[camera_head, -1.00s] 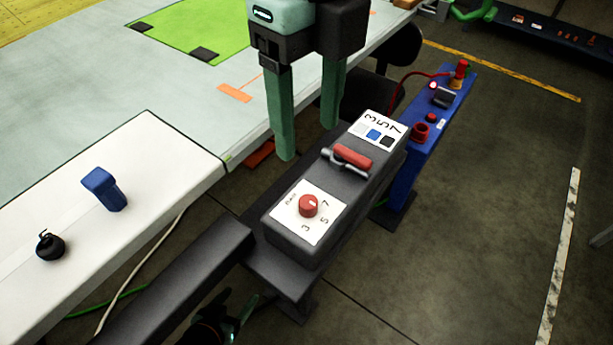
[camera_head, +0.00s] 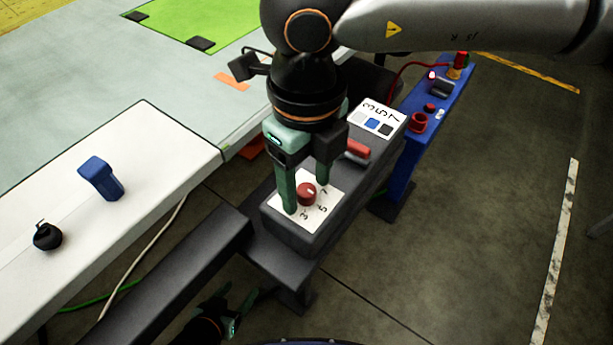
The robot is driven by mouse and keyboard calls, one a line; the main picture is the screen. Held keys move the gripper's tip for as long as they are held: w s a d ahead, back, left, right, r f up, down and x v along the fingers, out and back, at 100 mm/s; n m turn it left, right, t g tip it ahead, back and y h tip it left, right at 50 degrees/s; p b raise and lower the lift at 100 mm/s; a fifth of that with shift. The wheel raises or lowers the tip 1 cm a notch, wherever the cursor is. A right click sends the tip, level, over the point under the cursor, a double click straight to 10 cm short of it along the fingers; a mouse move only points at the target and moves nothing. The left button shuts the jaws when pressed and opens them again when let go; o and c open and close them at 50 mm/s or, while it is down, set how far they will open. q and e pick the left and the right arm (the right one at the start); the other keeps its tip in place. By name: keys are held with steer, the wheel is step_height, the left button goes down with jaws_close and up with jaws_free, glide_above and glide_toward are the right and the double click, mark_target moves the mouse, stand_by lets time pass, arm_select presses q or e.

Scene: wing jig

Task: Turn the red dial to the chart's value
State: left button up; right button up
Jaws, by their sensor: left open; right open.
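The red dial (camera_head: 307,193) sits on a white number plate (camera_head: 322,222) marked 3, 5 and 7, on a dark box. I cannot make out clearly where its mark points. The chart (camera_head: 363,108) is a white card at the far end of the box, with 3, 5 and 7 beside grey, blue and black squares. My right gripper (camera_head: 306,198) is open and points down, one finger on each side of the dial; I cannot tell whether they touch it. My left gripper (camera_head: 240,300) is open and empty, low at the bottom edge, apart from the box.
A red-handled lever (camera_head: 358,150) on the box is partly hidden behind my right gripper. A blue bench (camera_head: 404,172) with red knobs stands beyond. A white table (camera_head: 150,150) at left holds a blue block (camera_head: 102,178) and a black round object (camera_head: 47,237).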

steer(key=shift+c, duration=0.3)
steer(key=shift+c, duration=0.9)
jaws_close()
